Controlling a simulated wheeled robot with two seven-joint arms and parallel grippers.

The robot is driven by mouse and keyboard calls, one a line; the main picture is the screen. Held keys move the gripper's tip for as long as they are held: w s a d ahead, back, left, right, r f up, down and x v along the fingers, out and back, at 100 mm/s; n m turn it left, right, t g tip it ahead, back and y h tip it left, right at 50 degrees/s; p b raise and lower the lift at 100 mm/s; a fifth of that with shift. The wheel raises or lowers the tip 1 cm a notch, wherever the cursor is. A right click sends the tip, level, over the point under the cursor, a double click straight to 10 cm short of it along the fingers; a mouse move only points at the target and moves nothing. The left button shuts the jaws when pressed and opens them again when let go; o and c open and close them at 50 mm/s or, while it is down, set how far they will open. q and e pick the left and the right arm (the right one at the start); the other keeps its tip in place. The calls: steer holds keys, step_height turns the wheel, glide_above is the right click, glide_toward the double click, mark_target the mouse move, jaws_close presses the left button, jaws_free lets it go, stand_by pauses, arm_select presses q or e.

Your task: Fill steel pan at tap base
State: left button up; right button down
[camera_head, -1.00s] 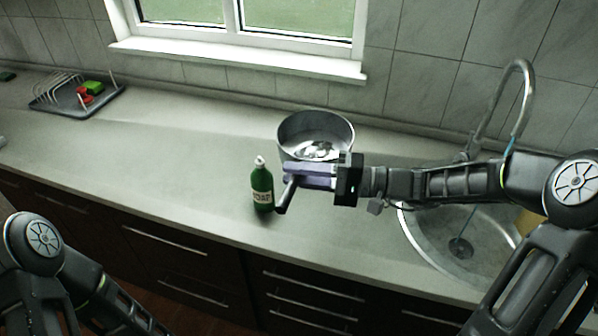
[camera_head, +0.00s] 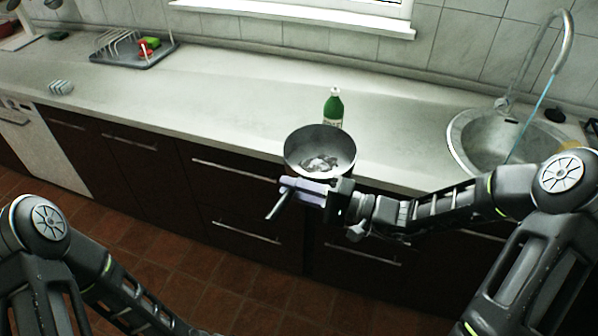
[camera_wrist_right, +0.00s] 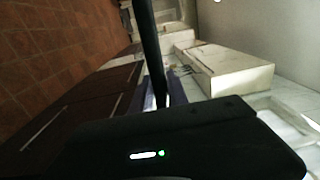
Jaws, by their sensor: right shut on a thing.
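The steel pan (camera_head: 306,143), a deep grey metal pan, is in the middle of the head view, upright with its open top showing. It appears held in the air in front of the counter's edge. My right gripper (camera_head: 306,192) is shut on the pan's dark handle (camera_head: 275,207), at the near side of the pan. The handle (camera_wrist_right: 151,45) crosses the right wrist view as a dark bar. The tap (camera_head: 545,40) arches over the round sink (camera_head: 468,150) at the right. A thin blue line, apparently water, falls from its spout. My left gripper is outside the picture.
A green bottle (camera_head: 333,105) stands on the counter (camera_head: 230,92) just behind the pan. A dish rack (camera_head: 122,57) with red and green things is at the back left. A striped object (camera_head: 61,87) lies at the left. The counter between bottle and sink is clear.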

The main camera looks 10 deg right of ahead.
steer(key=s+a+f+b, duration=0.3)
steer(key=a+f+b, duration=0.1)
steer(key=f, duration=0.7)
steer(key=shift+a+f+m+t+h, duration=0.25)
steer(key=shift+m+t+h, duration=0.05)
steer(key=shift+h, duration=0.1)
steer(key=shift+d, duration=0.15)
